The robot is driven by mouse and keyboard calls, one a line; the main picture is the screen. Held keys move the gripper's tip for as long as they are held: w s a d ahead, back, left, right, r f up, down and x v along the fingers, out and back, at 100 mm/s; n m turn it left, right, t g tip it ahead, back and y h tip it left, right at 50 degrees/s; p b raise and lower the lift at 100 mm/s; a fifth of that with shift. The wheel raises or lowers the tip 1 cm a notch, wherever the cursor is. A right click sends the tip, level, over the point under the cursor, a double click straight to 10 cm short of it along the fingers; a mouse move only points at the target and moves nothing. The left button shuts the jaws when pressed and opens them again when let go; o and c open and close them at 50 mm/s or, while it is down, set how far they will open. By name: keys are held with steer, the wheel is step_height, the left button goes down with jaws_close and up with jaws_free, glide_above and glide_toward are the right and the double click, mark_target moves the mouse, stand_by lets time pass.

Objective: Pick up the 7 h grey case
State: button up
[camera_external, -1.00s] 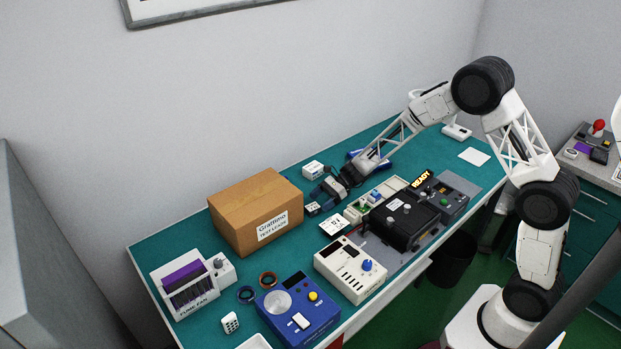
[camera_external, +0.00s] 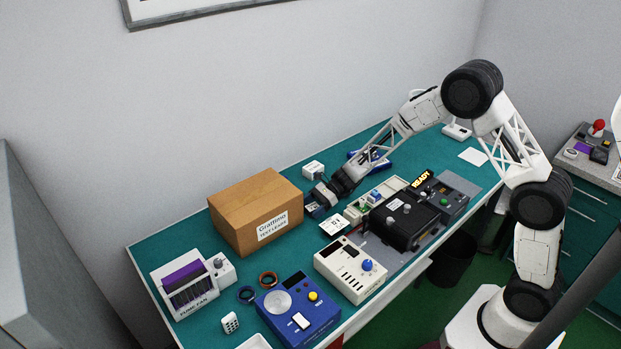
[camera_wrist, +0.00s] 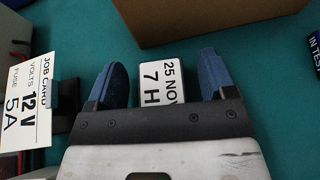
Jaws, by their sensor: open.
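The grey case (camera_wrist: 160,78) has a white top label reading "25 NOV" and "7 H". In the wrist view it lies on the teal bench between the two blue fingertips of my gripper (camera_wrist: 162,82), with a gap on each side. My gripper is open. Its palm hides the near end of the case. In the external view my gripper (camera_external: 314,203) is low over the bench, right of the cardboard box, and the case is mostly hidden there.
The cardboard box (camera_external: 232,202) stands close beyond my fingertips. A job card (camera_external: 334,225) on a dark holder is close on the other side. A white-topped case (camera_external: 313,169) stands behind. Instruments (camera_external: 352,268) line the bench front. Bare bench lies behind my gripper.

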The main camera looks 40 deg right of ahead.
mark_target(312, 207)
steer(key=c, duration=1)
steer(key=shift+r, duration=5)
